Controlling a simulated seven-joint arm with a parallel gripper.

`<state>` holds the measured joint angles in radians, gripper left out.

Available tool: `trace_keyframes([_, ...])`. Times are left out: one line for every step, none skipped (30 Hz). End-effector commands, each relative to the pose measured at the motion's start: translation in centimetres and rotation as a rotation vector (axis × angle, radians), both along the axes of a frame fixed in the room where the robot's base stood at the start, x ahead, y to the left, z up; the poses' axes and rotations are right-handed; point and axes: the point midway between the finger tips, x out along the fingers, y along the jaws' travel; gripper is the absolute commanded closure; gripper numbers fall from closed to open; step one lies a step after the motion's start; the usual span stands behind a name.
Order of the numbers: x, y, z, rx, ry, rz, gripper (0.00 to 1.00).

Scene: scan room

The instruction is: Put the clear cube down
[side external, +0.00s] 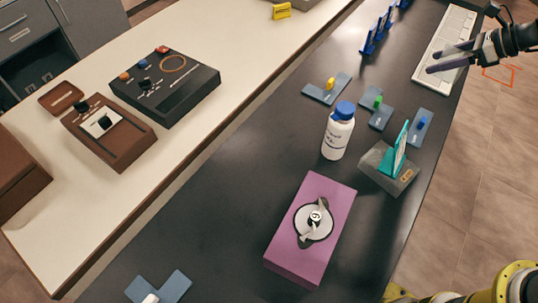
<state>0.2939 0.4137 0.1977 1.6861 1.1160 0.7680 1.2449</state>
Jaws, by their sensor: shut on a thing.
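My gripper (448,58) is at the upper right, over the white panel near the bench's right edge. Its two fingers point left with a small gap between them. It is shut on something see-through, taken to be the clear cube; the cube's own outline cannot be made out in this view. How high the gripper is above the panel is hard to tell.
The dark bench (215,205) holds a purple box (283,250) with a dial, a white bottle (338,138), a grey block (376,170) with a teal card and several blue-grey pieces. A white grooved panel (437,42) lies below the gripper. An orange square outline (513,80) appears beyond the edge.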

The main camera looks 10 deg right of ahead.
Motion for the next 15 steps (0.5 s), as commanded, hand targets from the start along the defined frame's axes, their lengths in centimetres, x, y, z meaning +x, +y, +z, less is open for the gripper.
trace_keyframes([0.1, 0.0, 1.1, -0.001, -0.006, 0.001, 1.0])
trace_keyframes([0.1, 0.0, 1.7, -0.002, -0.006, 0.0, 1.0])
trace_keyframes([0.1, 0.1, 2.3, -0.003, -0.005, 0.003, 1.0])
trace_keyframes([0.1, 1.0, 2.0, -0.001, 0.0, 0.011, 1.0])
trace_keyframes([0.2, 1.7, 1.9, -0.001, 0.001, 0.016, 1.0])
trace_keyframes([0.2, 2.5, 1.8, -0.002, 0.003, 0.022, 1.0])
trace_keyframes([0.3, 3.2, 1.8, -0.002, 0.003, 0.028, 1.0])
trace_keyframes([0.3, 3.7, 1.8, -0.002, 0.003, 0.032, 1.0])
trace_keyframes([0.4, 4.7, 1.8, -0.003, 0.002, 0.04, 1.0])
trace_keyframes([0.4, 5.4, 1.8, -0.003, 0.003, 0.045, 1.0])
trace_keyframes([0.4, 6.4, 1.8, -0.004, 0.004, 0.054, 1.0])
trace_keyframes([0.4, 7.6, 1.8, -0.004, 0.004, 0.062, 1.0])
trace_keyframes([0.4, 8.5, 1.8, -0.006, 0.004, 0.069, 1.0])
trace_keyframes([0.3, 9.7, 1.8, -0.006, 0.004, 0.081, 1.0])
trace_keyframes([0.2, 11.2, 1.8, -0.007, 0.004, 0.093, 1.0])
